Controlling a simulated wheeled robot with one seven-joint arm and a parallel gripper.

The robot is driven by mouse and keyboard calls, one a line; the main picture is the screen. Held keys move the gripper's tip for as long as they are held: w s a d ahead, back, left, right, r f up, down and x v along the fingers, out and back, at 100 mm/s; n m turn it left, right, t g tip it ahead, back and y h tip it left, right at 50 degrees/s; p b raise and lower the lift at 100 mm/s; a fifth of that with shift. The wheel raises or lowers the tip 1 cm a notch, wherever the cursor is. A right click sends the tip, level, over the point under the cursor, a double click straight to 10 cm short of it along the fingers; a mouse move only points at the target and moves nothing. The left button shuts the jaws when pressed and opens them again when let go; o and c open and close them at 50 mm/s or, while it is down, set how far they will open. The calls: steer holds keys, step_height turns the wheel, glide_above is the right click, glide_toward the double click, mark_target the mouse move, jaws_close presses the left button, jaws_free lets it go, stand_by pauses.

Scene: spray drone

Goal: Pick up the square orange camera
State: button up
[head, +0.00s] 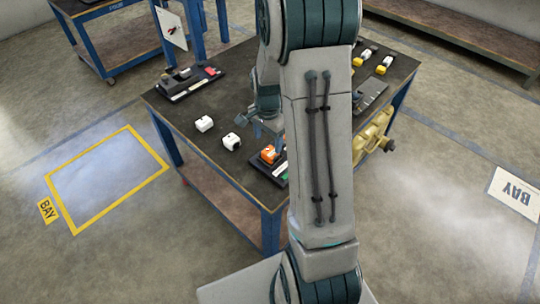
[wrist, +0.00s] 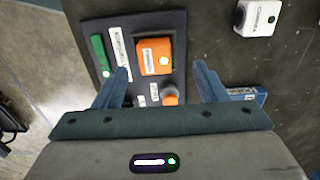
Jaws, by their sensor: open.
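The square orange camera (wrist: 154,56) sits on a dark tray (wrist: 180,25) in the wrist view, with a white label and a small light on its top. It also shows at the table's near edge in the head view (head: 268,155), partly beside my arm. My gripper (wrist: 163,78) is open, its two fingers pointing toward the tray, with the camera ahead of and between the fingertips in the picture. I cannot tell the height gap. In the head view, my gripper (head: 264,127) is above the table, near the orange camera.
A green block (wrist: 101,54) and a round orange-topped part (wrist: 169,96) share the tray. A white camera (wrist: 258,17) stands to the right. In the head view, two white cameras (head: 204,123) (head: 231,141) stand left on the table (head: 180,112). Yellow-and-white items (head: 381,69) stand at the back right.

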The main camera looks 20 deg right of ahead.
mark_target(270, 151)
steer(key=f, duration=0.4)
steer(key=shift+s+d+f, duration=0.2)
steer(key=shift+s+d, duration=0.1)
steer(key=shift+d, duration=0.05)
steer(key=shift+f, duration=0.4)
steer(key=c, duration=1.1)
